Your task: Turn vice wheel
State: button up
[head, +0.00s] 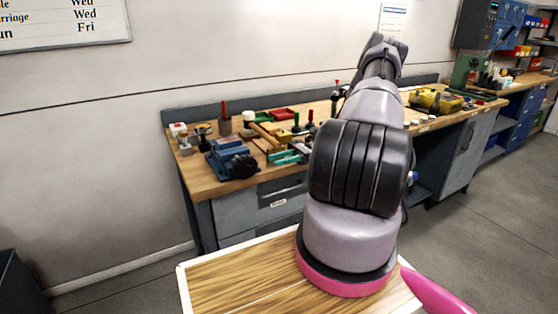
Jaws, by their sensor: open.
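A blue bench vice (226,152) stands near the left front corner of the wooden workbench (207,187). Its dark round wheel (244,167) sits at the vice's right front side, facing the bench's front edge. My arm rises from the bottom middle, to the right of the vice, and reaches up and away from the camera. My gripper cannot be seen; the end of the arm is hidden behind its own links. Nothing is seen touching the wheel.
Green, red and wooden tools (269,136) crowd the bench right of the vice. A yellow tool (436,101) lies farther right. Grey drawers (268,205) are below the bench. Open floor (470,215) lies to the right, and a whiteboard (60,25) hangs on the wall.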

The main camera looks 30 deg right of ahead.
jog(key=s+a+r+n+t+h, duration=0.2)
jog(key=s+a+r+n+h, duration=0.25)
jog(key=r, duration=0.65)
jog(key=s+a+r+n+t+h, duration=0.25)
jog(key=s+r+h, duration=0.3)
jog(key=r, duration=0.65)
jog(key=s+a+r+n+t+h, duration=0.1)
jog(key=s+a+r+n+h, duration=0.4)
jog(key=r, duration=0.6)
jog(key=m+g+h, duration=0.3)
jog(key=m+g, duration=0.1)
jog(key=m, duration=0.8)
send_over(245, 156)
notch_tip(245, 156, down, 20)
jog(key=shift+r, duration=0.2)
jog(key=shift+w+f, duration=0.15)
jog(key=shift+f, duration=0.45)
notch_tip(245, 156, down, 10)
